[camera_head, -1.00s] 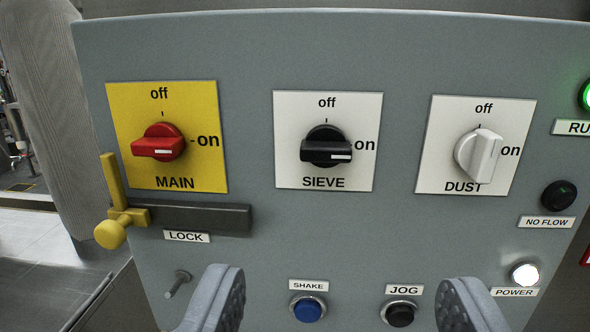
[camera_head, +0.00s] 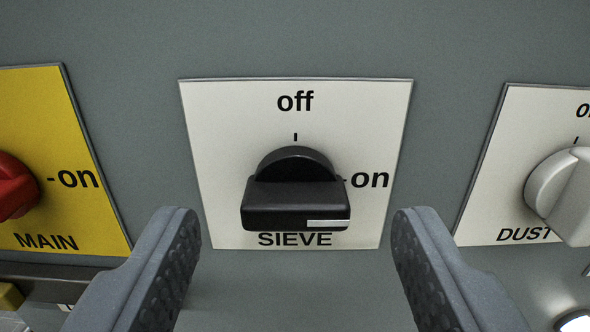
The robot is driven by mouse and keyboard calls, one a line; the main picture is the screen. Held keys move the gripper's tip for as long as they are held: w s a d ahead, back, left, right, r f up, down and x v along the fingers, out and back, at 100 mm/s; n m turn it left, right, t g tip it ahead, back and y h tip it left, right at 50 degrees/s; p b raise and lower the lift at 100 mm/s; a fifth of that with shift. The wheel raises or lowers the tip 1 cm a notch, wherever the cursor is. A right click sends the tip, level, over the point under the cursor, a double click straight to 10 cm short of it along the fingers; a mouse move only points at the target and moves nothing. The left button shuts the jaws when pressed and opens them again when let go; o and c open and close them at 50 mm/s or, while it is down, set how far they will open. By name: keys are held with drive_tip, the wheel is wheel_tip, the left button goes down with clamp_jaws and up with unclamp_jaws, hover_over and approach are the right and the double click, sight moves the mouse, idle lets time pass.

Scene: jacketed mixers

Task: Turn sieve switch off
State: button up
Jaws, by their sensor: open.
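The sieve switch (camera_head: 295,195) is a black rotary knob on a white plate (camera_head: 225,130) marked "off" at the top, "on" at the right and "SIEVE" below. Its handle lies level, with the white mark at its right end, on the "on" side. My gripper (camera_head: 297,232) is open in front of the lower part of the plate. One finger is to the left of the knob and one to the right, with clear gaps and no visible contact. The fingers' lower parts run out of the frame.
The red main switch (camera_head: 14,187) on its yellow plate is at the left edge. The pale dust switch (camera_head: 565,190) is at the right edge. A bright power lamp (camera_head: 575,321) is at the bottom right. The grey panel (camera_head: 300,40) is bare above the sieve plate.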

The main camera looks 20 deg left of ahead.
drive_tip(key=shift+x, duration=0.95)
drive_tip(key=c, duration=1)
